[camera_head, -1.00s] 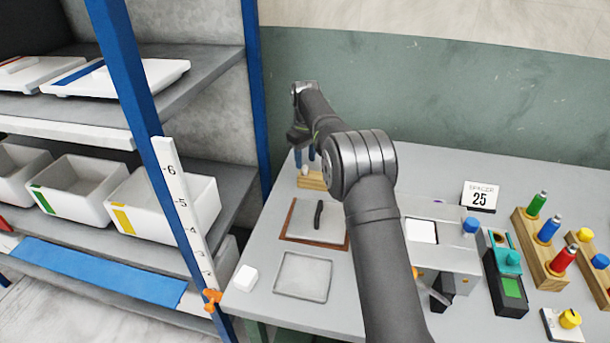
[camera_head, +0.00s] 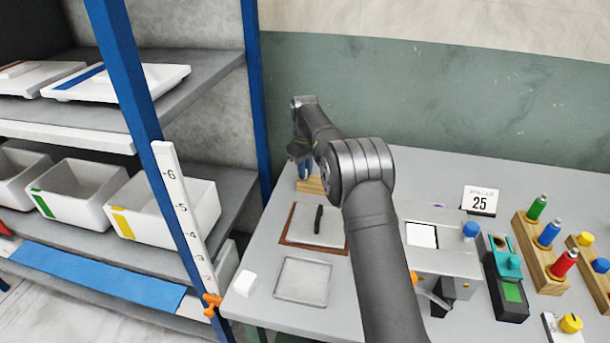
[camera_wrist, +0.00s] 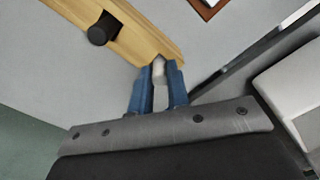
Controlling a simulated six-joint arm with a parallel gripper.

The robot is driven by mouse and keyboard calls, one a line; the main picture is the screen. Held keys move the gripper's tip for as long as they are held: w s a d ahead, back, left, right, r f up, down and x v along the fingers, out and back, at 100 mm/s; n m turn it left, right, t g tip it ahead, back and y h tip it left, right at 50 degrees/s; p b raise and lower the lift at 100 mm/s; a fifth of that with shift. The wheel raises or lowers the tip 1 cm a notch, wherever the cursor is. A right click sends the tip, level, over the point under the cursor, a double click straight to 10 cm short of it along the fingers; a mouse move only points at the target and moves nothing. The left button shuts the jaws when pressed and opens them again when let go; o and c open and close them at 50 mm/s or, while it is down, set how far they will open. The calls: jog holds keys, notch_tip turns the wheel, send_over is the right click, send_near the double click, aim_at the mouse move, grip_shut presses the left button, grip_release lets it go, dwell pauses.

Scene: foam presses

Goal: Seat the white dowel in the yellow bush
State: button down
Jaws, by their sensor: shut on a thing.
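My gripper (camera_head: 305,166) is at the back left of the table, at the wooden block (camera_head: 312,186). In the wrist view, my gripper (camera_wrist: 158,82) has its blue fingers shut on the white dowel (camera_wrist: 158,70). The dowel is at the end of the wooden block (camera_wrist: 140,35); I cannot tell whether it still sits in it. The fingers hide the dowel in the head view. I cannot make out for certain which thing is the yellow bush; a yellow knob-like piece (camera_head: 570,323) on a white plate is at the lower right.
A black peg (camera_wrist: 103,29) stands in the wooden block. A brown-edged plate (camera_head: 290,240) and a grey tray (camera_head: 303,280) lie in front. A press (camera_head: 440,255), a teal device (camera_head: 505,280) and wooden racks of coloured pegs (camera_head: 540,255) stand right. The shelf's blue post (camera_head: 255,100) is close left.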

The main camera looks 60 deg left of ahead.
notch_tip(320, 180, up, 4)
jog(key=shift+r, duration=0.25)
jog(key=w+d+r, duration=0.6)
jog(key=w+d, duration=0.1)
jog(key=d, duration=0.2)
jog(key=w+d, duration=0.6)
jog(key=d, duration=0.6)
jog(key=w+d, duration=0.6)
jog(key=d, duration=0.5)
jog(key=shift+s+a+f, duration=0.5)
jog(key=shift+a+f, duration=1.2)
jog(key=shift+a, duration=0.05)
jog(key=shift+s+a+f, duration=0.5)
jog(key=shift+a+f, duration=1.2)
jog(key=shift+s+a+f, duration=0.5)
jog(key=shift+a+f, duration=1.2)
jog(key=shift+a, duration=0.05)
jog(key=shift+f, duration=0.1)
